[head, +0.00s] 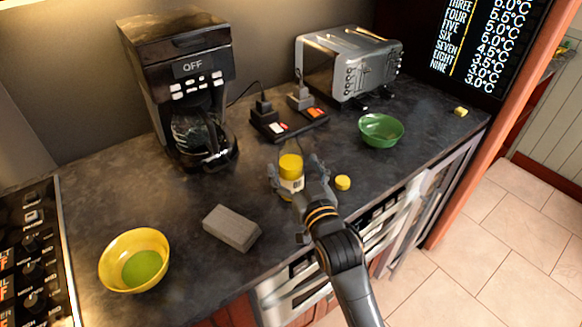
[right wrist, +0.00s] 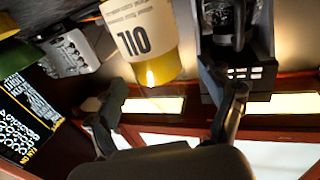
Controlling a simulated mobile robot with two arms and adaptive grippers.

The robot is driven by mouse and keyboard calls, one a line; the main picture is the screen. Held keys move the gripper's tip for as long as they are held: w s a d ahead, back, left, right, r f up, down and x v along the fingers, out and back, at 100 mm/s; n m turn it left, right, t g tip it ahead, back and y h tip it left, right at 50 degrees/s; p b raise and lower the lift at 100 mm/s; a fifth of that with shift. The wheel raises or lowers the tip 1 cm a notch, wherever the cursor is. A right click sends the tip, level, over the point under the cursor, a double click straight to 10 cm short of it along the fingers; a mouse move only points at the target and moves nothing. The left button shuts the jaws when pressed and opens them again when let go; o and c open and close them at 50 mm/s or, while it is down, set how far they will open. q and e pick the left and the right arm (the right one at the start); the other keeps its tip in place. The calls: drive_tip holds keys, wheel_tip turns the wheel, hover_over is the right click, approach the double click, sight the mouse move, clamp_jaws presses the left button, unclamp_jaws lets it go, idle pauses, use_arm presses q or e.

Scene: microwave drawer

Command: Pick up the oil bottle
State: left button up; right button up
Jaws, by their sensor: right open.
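The oil bottle (head: 291,166) stands upright on the dark counter in the head view, with a clear upper part, yellow oil and a pale label. It also shows large in the right wrist view (right wrist: 138,38), where the label reads OIL upside down. My right gripper (head: 294,168) is open, with one finger on each side of the bottle in the head view. In the right wrist view the bottle is beyond the spread fingertips (right wrist: 180,88), nearer the left one. I see no clear contact. The bottle's base is partly hidden by the gripper. My left gripper is not in view.
A small yellow piece (head: 343,183) lies right of the gripper. A grey block (head: 231,228) and yellow bowl (head: 118,247) are left, a green bowl (head: 381,131) right. A power strip (head: 287,124), coffee maker (head: 180,80) and toaster (head: 350,62) stand behind.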

drive_tip(key=shift+x, duration=1.2)
drive_tip(key=shift+s, duration=0.1)
drive_tip(key=c, duration=1.4)
drive_tip(key=shift+c, duration=0.4)
drive_tip(key=shift+r, duration=0.1)
